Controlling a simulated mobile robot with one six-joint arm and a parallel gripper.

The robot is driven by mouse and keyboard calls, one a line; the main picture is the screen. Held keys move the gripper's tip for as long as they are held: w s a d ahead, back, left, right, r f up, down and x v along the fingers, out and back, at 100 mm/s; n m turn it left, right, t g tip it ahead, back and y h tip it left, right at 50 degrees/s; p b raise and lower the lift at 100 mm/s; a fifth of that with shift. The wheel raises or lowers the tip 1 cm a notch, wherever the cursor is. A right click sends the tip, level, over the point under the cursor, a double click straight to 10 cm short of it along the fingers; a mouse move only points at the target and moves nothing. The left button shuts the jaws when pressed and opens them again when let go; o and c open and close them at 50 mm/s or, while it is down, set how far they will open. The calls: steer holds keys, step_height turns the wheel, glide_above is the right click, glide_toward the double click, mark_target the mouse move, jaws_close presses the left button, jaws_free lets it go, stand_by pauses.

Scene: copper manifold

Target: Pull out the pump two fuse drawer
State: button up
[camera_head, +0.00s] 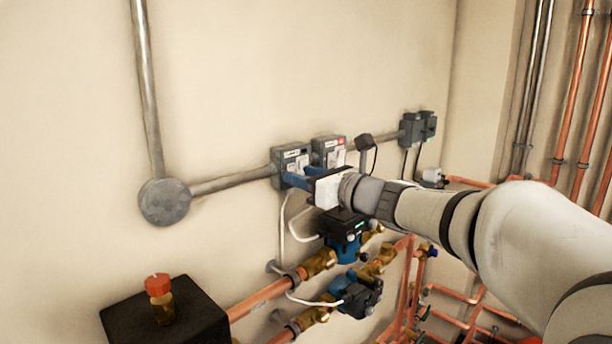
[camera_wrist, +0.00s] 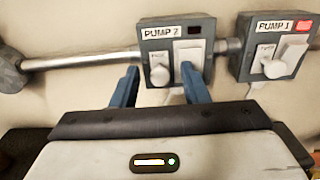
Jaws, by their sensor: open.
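The pump two box (camera_wrist: 150,43) is a grey wall unit labelled PUMP 2 in the wrist view; it is the left of two boxes in the head view (camera_head: 291,153). Its fuse drawer (camera_wrist: 159,73) is a white piece with a round knob at the lower left of the box face. A white switch (camera_wrist: 190,52) sits right of it, under a dark indicator (camera_wrist: 195,29). My gripper (camera_wrist: 161,76) is open and empty, its blue fingers either side of the knob in the picture. Contact cannot be told. In the head view my gripper (camera_head: 298,176) is just before the box.
The pump one box (camera_wrist: 247,48) with a lit red indicator (camera_wrist: 303,26) is close on the right. A grey conduit (camera_wrist: 85,60) runs left to a round junction box (camera_head: 164,202). Pumps (camera_head: 350,235) and copper pipes (camera_head: 262,298) are below.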

steer(key=shift+c, duration=0.5)
jaws_close()
